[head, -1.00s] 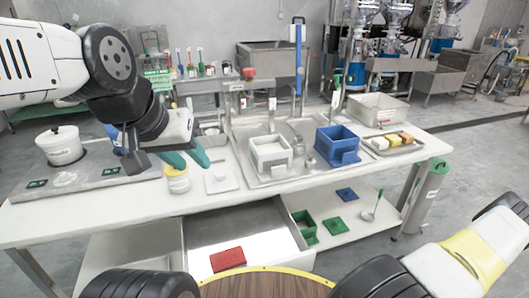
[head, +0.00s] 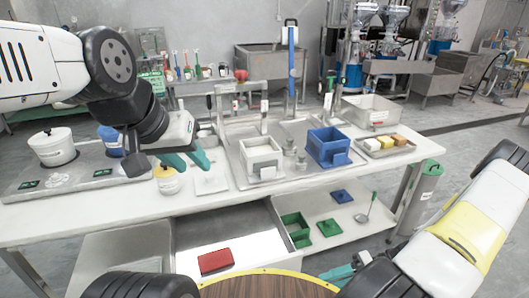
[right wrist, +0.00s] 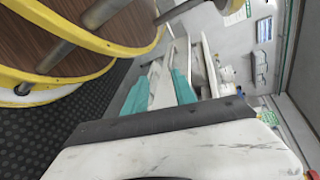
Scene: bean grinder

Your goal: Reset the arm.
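My left gripper (head: 186,160) is in the head view at the left, over the table's front part. Its two teal fingers are spread apart with nothing between them. It appears just above a yellow-and-white jar (head: 168,184); I cannot tell the exact gap. My right arm comes in at the lower right of the head view, and its gripper (head: 338,272) shows only partly, low near the table's lower shelf. In the right wrist view the right gripper (right wrist: 160,82) has its two teal fingers apart and empty.
The white table (head: 120,218) holds a white pot (head: 52,150), a white bin (head: 262,163), a blue bin (head: 327,152) and a food tray (head: 412,147). An open drawer (head: 235,240) with a red block (head: 216,261) juts toward me. Green boxes (head: 297,228) lie on the lower shelf.

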